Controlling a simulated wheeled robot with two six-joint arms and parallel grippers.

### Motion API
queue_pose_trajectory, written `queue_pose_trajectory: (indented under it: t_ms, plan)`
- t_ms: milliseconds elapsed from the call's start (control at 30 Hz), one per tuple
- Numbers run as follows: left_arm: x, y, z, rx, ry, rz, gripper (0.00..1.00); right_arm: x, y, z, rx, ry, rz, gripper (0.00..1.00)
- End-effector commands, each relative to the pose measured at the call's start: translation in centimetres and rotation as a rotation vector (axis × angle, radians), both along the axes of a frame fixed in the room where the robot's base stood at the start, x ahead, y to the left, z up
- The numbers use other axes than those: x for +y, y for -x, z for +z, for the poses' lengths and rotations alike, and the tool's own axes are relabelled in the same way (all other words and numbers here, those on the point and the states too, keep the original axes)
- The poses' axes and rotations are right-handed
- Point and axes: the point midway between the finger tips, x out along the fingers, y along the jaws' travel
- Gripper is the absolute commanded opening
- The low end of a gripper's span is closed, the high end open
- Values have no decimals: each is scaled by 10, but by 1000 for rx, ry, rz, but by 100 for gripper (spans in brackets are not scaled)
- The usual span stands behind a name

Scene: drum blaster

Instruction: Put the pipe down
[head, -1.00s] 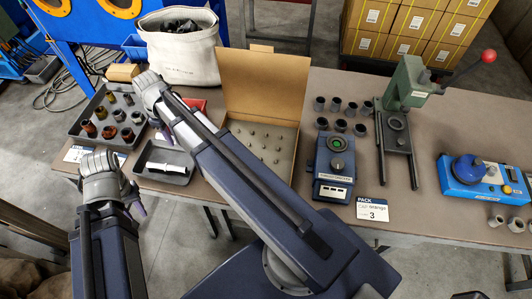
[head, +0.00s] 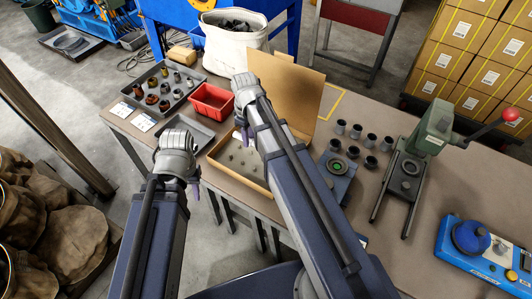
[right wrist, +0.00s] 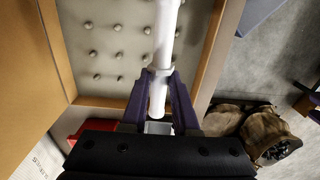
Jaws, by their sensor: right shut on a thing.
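My right gripper (right wrist: 160,92) is shut on a white pipe (right wrist: 166,35). In the right wrist view the pipe runs up the picture from between the purple fingers, with the peg-lined floor of the open cardboard box (right wrist: 209,55) behind it. In the head view my right gripper (head: 244,138) is over the left part of that box (head: 238,187), and the pipe is hidden or too small to make out. My left gripper (head: 194,180) hangs in front of the table edge, apart from the objects; its fingers are mostly hidden.
A grey tray (head: 197,133) and a red bin (head: 212,101) stand left of the box. A tray of dark fittings (head: 150,92) and a white bag (head: 232,50) are behind. A blue device (head: 335,177), several grey cups (head: 371,141) and a green press (head: 430,130) stand to the right.

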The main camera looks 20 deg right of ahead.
Motion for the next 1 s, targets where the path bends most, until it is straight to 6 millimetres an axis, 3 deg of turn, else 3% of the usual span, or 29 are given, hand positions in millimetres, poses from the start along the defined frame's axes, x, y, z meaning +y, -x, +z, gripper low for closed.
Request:
queue_pose_trajectory:
  t_ms: [467, 1000]
  plan:
    - [0, 0, -7, 0, 0, 0, 35, 1, -1, -3, 111, -142, -2, 0]
    - [0, 0, -69, 0, 0, 0, 35, 0, -1, -66, 109, -139, -3, 0]
